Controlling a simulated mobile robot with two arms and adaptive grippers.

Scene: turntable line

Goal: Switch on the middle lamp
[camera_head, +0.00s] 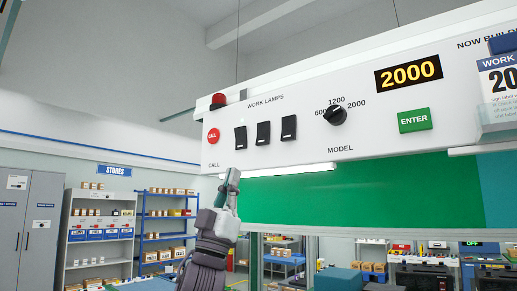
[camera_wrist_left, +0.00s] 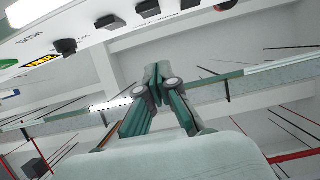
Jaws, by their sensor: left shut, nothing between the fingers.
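Three black rocker switches sit in a row under the words WORK LAMPS on the white panel: the left switch (camera_head: 240,138), the middle switch (camera_head: 263,133) and the right switch (camera_head: 288,128). They look alike, and I cannot tell their on or off positions. The middle switch also shows at the top of the left wrist view (camera_wrist_left: 148,9). My left gripper (camera_head: 232,178) is shut and empty, below the panel's lower edge and under the left switch, apart from all the switches. Its closed fingertips (camera_wrist_left: 157,72) point up in the left wrist view. My right gripper is out of view.
A red CALL button (camera_head: 213,135) lies left of the switches. A black model knob (camera_head: 336,115) and green ENTER button (camera_head: 414,120) lie right; the display (camera_head: 408,73) reads 2000. A bright strip light (camera_head: 290,170) runs under the panel, above a green board (camera_head: 350,195).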

